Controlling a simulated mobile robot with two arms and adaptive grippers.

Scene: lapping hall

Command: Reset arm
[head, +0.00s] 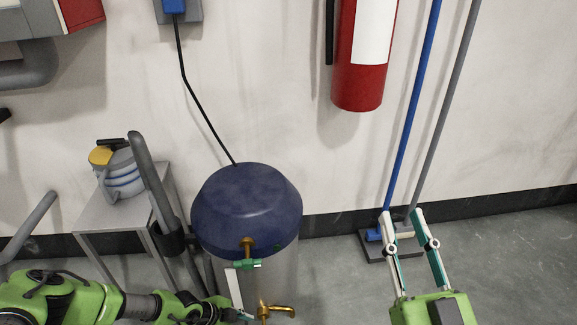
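My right gripper (402,213) comes in from the bottom right, its two white-and-teal fingers pointing up the picture. The fingers stand apart with a clear gap, and no held object shows between them. Behind them in the picture is the foot of a blue pole and a grey pole. My green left arm (75,303) reaches in along the bottom left. Its gripper end is beside the lower front of a blue-topped drum, near a brass tap.
The drum (246,205) stands by the wall with a brass tap (278,310) low on its front. A red fire extinguisher (362,60) hangs above. The blue pole (412,100) leans near the wall. Floor (535,255) at right is clear.

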